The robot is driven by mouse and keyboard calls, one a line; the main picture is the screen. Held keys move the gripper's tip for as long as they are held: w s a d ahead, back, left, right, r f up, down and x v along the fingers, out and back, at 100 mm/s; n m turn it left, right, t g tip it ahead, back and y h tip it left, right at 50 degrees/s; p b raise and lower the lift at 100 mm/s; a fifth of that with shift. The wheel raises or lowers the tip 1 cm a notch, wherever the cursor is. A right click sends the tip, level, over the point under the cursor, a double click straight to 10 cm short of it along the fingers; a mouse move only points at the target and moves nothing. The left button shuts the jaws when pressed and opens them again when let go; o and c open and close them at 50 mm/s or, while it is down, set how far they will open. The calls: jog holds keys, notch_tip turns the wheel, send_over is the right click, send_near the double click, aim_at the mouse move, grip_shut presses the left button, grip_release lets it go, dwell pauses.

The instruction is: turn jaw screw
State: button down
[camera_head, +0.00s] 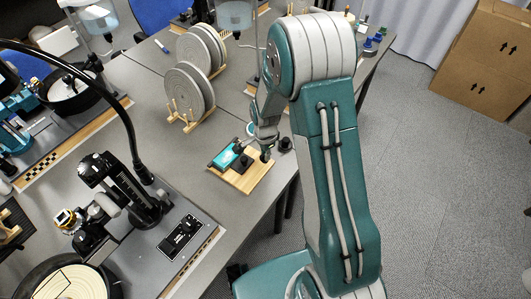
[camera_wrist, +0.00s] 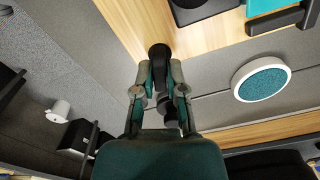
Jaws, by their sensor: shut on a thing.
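A small teal and black vise (camera_head: 228,157) sits on a light wooden board (camera_head: 250,180) near the table's right edge. Part of its teal body (camera_wrist: 270,7) and a black block (camera_wrist: 205,8) show at the top of the wrist view. My gripper (camera_head: 266,150) is low at the right side of the vise. In the wrist view my gripper (camera_wrist: 159,88) has its two fingers closed around a dark, rounded knob (camera_wrist: 159,56), which lies at the board's edge. The knob's link to the vise screw is not clear in either view.
A round teal pad with a white rim (camera_wrist: 262,79) lies beside the board. A dark round piece (camera_head: 285,143) stands right of my gripper near the table edge. Grey discs in wooden racks (camera_head: 190,92) stand behind. A black faceting machine (camera_head: 130,190) stands front left.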

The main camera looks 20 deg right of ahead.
jog(key=shift+a+f, duration=0.1)
jog(key=c, duration=0.7)
grip_release()
notch_tip(320, 180, up, 12)
jog(key=shift+a, duration=0.15)
jog(key=shift+w, duration=0.1)
